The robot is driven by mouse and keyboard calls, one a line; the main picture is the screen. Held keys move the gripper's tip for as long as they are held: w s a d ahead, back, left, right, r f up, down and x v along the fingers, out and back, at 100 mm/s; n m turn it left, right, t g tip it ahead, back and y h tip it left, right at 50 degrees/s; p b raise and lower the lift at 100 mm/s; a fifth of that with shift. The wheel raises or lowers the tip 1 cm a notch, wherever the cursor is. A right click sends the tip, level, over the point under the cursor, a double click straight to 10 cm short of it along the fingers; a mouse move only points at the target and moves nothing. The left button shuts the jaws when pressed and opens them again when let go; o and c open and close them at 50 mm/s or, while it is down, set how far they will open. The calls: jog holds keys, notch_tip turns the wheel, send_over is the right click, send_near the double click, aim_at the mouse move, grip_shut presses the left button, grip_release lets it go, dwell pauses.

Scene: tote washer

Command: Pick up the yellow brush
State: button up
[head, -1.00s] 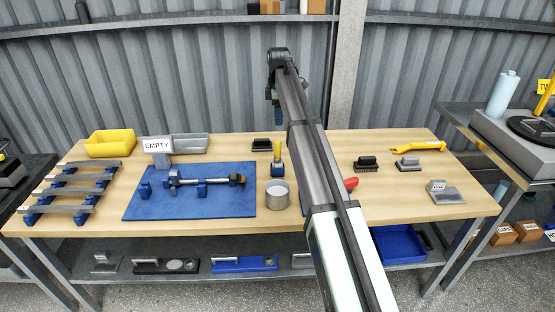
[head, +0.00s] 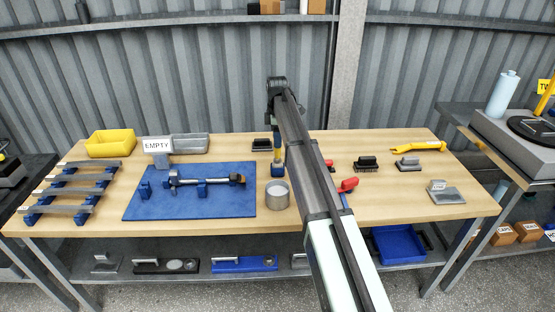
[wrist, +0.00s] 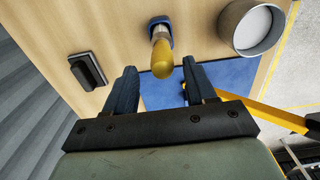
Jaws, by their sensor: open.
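The yellow brush stands upright on the wooden bench, with a yellow handle on top and a blue base; it shows in the wrist view (wrist: 161,58) and in the head view (head: 277,169). My gripper (wrist: 159,67) is open, with its dark blue fingers either side of the handle's top end in the wrist view. I cannot tell whether a finger touches it. In the head view my gripper is above the brush and partly covers its handle.
A grey round cup (head: 277,195) stands close in front of the brush. A black brush (head: 262,145) lies behind it to the left. The blue mat (head: 150,208) with a fixture is left of it. My arm crosses the bench to its right.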

aim_at(278, 158)
notch_tip(278, 158, down, 4)
jog(key=shift+s+f, duration=0.1)
jog(key=shift+s, duration=0.05)
jog(key=shift+c, duration=0.3)
grip_shut()
